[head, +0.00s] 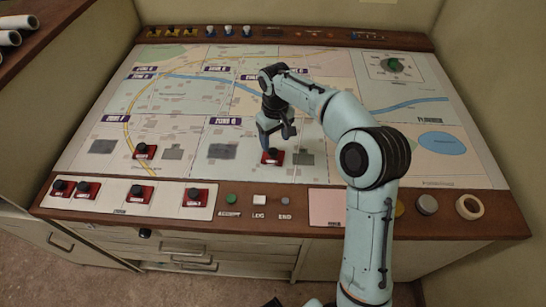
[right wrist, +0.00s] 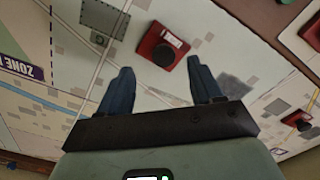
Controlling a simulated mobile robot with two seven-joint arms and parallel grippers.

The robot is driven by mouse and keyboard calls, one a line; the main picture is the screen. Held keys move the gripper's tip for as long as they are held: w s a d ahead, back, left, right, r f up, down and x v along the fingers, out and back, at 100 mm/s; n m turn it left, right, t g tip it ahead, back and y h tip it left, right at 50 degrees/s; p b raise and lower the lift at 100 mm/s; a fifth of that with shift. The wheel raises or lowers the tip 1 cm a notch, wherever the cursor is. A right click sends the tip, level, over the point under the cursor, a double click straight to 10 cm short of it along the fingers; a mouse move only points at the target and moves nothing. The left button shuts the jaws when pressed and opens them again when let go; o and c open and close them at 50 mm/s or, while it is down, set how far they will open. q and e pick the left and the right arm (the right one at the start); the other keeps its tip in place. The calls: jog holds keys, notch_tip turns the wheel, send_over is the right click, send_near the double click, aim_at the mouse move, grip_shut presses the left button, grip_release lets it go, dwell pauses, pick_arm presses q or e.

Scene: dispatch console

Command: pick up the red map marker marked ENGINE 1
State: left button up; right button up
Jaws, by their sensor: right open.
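A red map marker (head: 272,157) with a black knob and a white label stands on the map below the lower middle zone. It also shows in the right wrist view (right wrist: 160,44), just beyond the fingertips and roughly centred between them. Its label is too small to read, so I cannot tell whether it says ENGINE 1. My right gripper (head: 276,135) is open and empty, pointing down just above this marker. In the right wrist view the two dark blue fingers (right wrist: 161,75) are apart with nothing between them. My left gripper is not in view.
Another red marker (head: 145,152) stands on the map at left. Several more, such as one red marker (head: 196,197), sit on the white front strip. Buttons (head: 260,199), a pink pad (head: 326,206) and a tape roll (head: 469,207) line the front edge. Grey map patches flank the nearest marker.

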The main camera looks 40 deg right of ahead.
aim_at(273, 151)
jog(key=shift+w+a+f, duration=0.1)
jog(key=shift+w+f, duration=0.05)
jog(key=shift+f, duration=1.2)
jog(key=shift+w+a+f, duration=0.1)
jog(key=shift+f, duration=1.25)
jog(key=c, duration=1.2)
